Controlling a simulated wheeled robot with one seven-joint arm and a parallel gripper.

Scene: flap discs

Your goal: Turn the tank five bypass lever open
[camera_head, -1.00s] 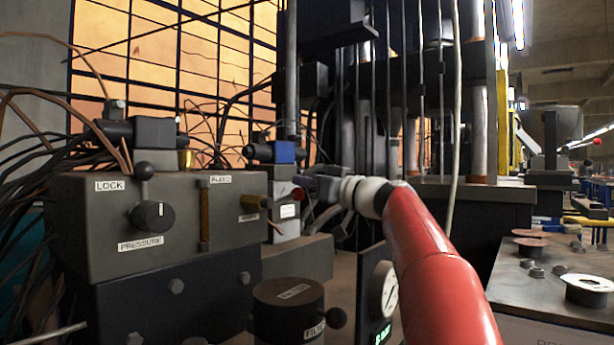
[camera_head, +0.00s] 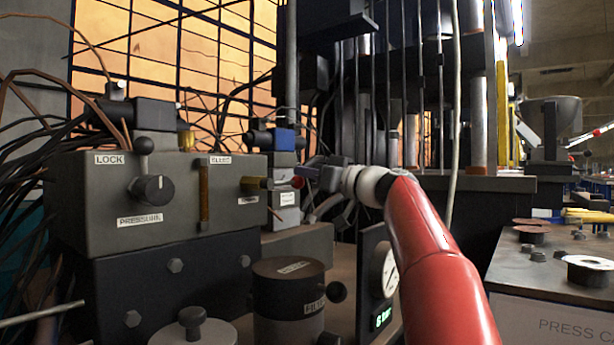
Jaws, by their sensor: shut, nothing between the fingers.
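A grey valve block (camera_head: 90,215) stands at the left, with labels reading LOCK and PRESSURE and another that seems to read BLEED. No label naming tank five or a bypass is readable. A short brass stub (camera_head: 252,182) sticks out at the block's right end, above a small label too small to read. I cannot tell whether it is the bypass lever. My gripper (camera_head: 304,172) is shut and empty, pointing left, just right of the stub in the picture. A small dark-red round part (camera_head: 298,182) shows by its fingertips; contact cannot be told.
A black round knob (camera_head: 152,190) and a ball-topped lever (camera_head: 144,160) are on the block's front. A dark filter canister (camera_head: 287,290) and a gauge box (camera_head: 376,285) reading 6 bar stand in front. A press cabinet (camera_head: 560,325) is at the right.

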